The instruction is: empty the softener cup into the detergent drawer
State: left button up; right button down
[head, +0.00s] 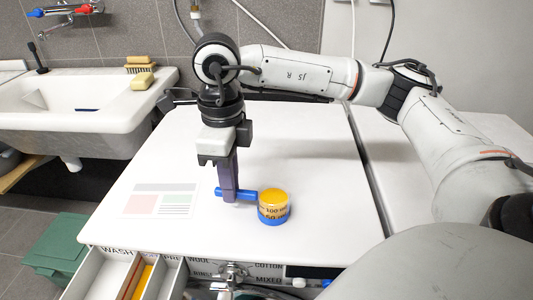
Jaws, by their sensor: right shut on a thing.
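The softener cup (274,208) is a small round cup with an orange-yellow upper part, a blue base and dark volume marks. It is upright over the white machine top, and I cannot tell whether it touches the surface. Its blue handle (248,194) points left. My right gripper (230,196) points down and is shut on the handle. The detergent drawer (95,272) is pulled out at the lower left, in front of the machine's edge. Its compartments carry labels such as WASH and PRE, and one shows an orange-brown strip inside. My left gripper is out of view.
A flat printed sheet (160,200) lies on the machine top (310,165). A white sink (80,112) with soap (142,81) and a brush stands at the left. A green box (60,243) is on the floor. Much of the top is clear.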

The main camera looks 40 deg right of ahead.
jog(key=shift+r, duration=0.1)
jog(key=shift+r+p, duration=0.65)
jog(key=shift+r, duration=0.3)
jog(key=shift+r+p, duration=0.9)
jog(key=shift+r, duration=0.55)
dwell(0.4)
